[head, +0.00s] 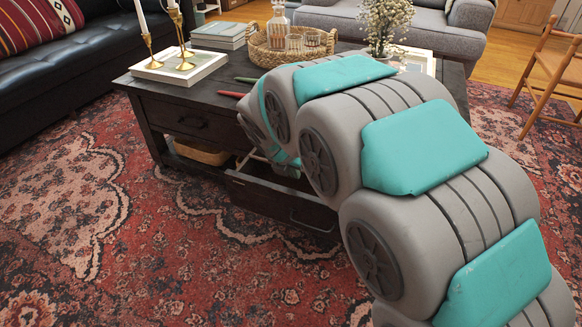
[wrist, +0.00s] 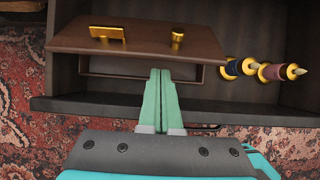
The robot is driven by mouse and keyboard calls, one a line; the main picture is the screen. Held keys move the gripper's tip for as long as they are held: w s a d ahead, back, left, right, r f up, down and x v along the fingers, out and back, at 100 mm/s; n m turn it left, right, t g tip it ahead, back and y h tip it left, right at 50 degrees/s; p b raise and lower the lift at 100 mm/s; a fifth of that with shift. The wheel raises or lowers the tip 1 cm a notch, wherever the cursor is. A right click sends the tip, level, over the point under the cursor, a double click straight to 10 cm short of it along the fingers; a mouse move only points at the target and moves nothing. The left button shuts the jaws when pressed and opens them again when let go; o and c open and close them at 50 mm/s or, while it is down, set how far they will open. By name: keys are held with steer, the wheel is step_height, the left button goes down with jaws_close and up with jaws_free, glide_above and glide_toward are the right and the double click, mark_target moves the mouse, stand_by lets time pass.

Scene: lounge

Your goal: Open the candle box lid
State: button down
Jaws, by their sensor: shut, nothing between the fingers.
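The candle box is in the open drawer (head: 285,205) of the dark coffee table. In the wrist view its brown lid (wrist: 140,45) carries a brass plate (wrist: 107,32) and a brass knob (wrist: 177,37). Below the lid's near edge part of the box body (wrist: 140,69) shows, with a dark band between; I cannot tell how far the lid is raised. My gripper (wrist: 159,73) is shut and empty, its green fingertips at the lid's near edge, just left of the knob's line. Contact is unclear. In the head view my arm hides the box.
Two spool-like items with gold ends, one blue (wrist: 238,67) and one maroon (wrist: 272,72), lie in the drawer right of the box. The tabletop (head: 200,93) holds candlesticks (head: 183,48), a basket tray (head: 262,50) and a vase of flowers (head: 382,30). Rug lies in front.

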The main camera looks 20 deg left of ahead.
steer(key=shift+x, duration=1.15)
steer(key=shift+r, duration=0.15)
